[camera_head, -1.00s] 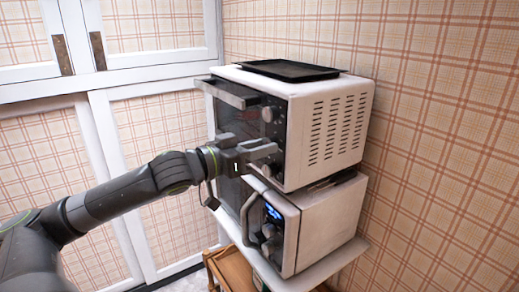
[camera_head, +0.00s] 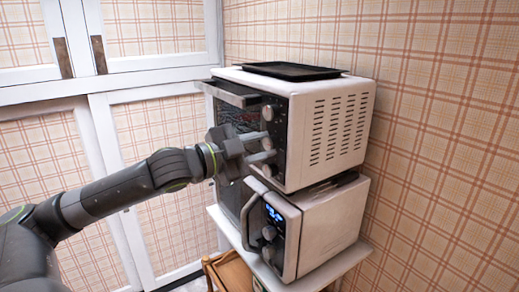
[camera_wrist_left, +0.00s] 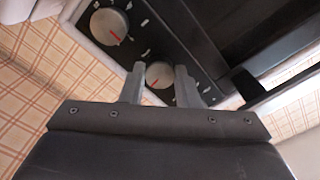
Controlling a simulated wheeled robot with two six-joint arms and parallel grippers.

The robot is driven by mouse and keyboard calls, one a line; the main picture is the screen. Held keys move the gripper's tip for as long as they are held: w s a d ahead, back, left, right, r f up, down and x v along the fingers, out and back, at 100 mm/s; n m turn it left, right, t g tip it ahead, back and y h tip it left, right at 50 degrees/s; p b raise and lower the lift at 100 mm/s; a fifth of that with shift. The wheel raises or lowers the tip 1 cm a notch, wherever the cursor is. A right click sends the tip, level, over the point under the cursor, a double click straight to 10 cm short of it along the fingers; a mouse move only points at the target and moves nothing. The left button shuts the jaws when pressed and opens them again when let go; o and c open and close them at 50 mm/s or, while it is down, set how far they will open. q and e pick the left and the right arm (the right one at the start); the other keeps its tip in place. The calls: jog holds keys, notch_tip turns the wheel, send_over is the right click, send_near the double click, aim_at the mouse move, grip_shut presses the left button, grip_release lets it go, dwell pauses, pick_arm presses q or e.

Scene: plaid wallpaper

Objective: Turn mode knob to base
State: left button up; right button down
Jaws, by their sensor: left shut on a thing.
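The white toaster oven (camera_head: 330,130) has a dark front panel with a column of round knobs. My left gripper (camera_head: 264,146) reaches in from the left. Its two fingers are shut on the middle knob (camera_head: 267,143), one finger above it and one below. In the left wrist view this knob (camera_wrist_left: 159,72) sits between the two fingertips (camera_wrist_left: 160,80), with a red pointer line partly visible. A second knob (camera_wrist_left: 109,26) with a red line shows at its upper left. The printed marks around the knobs are too small to read. My right gripper is not in view.
A black tray (camera_head: 291,71) lies on top of the oven. The oven stands on a white microwave (camera_head: 320,225) with a curved handle (camera_head: 249,221), on a white shelf (camera_head: 340,258). The oven's dark door handle (camera_head: 231,93) juts out at upper left.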

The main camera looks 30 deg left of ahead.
pick_arm(q)
jog(key=m, duration=0.4)
jog(key=shift+r+m+b, duration=0.1)
jog(key=shift+m+b, duration=0.2)
jog(key=shift+m, duration=1.4)
jog(key=o, duration=1)
jog(key=shift+w, duration=0.15)
jog(key=shift+c, duration=0.2)
